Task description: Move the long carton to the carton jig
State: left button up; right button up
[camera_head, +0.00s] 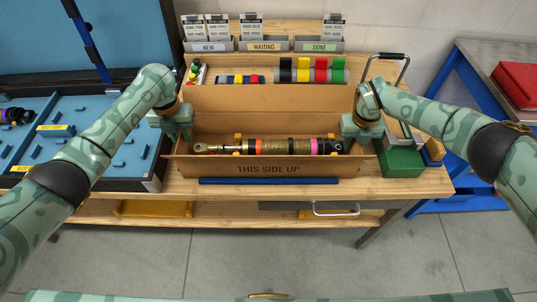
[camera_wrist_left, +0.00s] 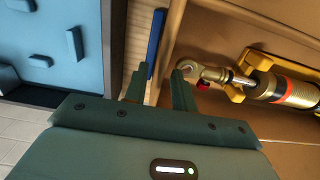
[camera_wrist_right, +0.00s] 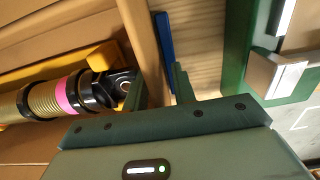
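The long carton (camera_head: 223,163) is an open brown box marked THIS SIDE UP on the wooden bench, with its back flap raised. A shock absorber (camera_head: 276,147) lies inside along its length, on yellow supports. My left gripper (camera_head: 178,140) is at the carton's left end; in the left wrist view its fingers (camera_wrist_left: 160,88) are apart, straddling the end wall. My right gripper (camera_head: 359,143) is at the right end, its fingers (camera_wrist_right: 158,88) likewise apart around the wall. I see no firm clamping. Which thing is the carton jig I cannot tell; a blue bar (camera_head: 268,181) lies along the bench's front.
A green block (camera_head: 402,163) stands right of the carton, close to my right gripper. Blue panels (camera_head: 120,140) with raised blocks lie left. Behind are colored parts (camera_head: 311,70) and NEW, WAITING, DONE bins (camera_head: 264,45). A blue-framed cart (camera_head: 470,75) stands right.

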pick_arm(q)
notch_tip(320, 180, up, 8)
jog(key=shift+f, duration=0.25)
jog(key=shift+r, duration=0.15)
pick_arm(e)
notch_tip(320, 180, up, 12)
jog(key=shift+s, duration=0.1)
